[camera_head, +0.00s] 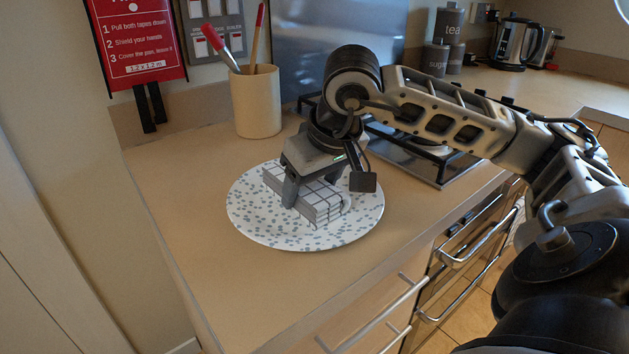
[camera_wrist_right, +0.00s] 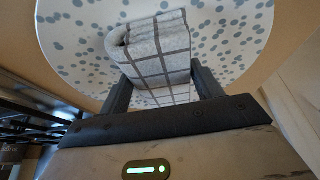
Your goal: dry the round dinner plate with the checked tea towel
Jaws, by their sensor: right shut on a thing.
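The round dinner plate (camera_head: 262,228) is white with blue-grey dots and lies flat on the wooden worktop. It also shows in the right wrist view (camera_wrist_right: 75,48). The checked tea towel (camera_head: 322,207) is a folded, pale grey block with dark lines, at the plate's middle. In the right wrist view the towel (camera_wrist_right: 158,50) is between the two fingers. My right gripper (camera_head: 305,193) points down over the plate and is shut on the towel. Whether the towel touches the plate is hard to tell, but it looks on or very close to it. My left gripper is not in view.
A beige utensil pot (camera_head: 256,104) with red-handled tools stands behind the plate. A hob (camera_head: 425,160) lies to the right under my arm. Tea and sugar canisters (camera_head: 447,38) and a kettle (camera_head: 516,43) are at the back right. The worktop in front of the plate is clear.

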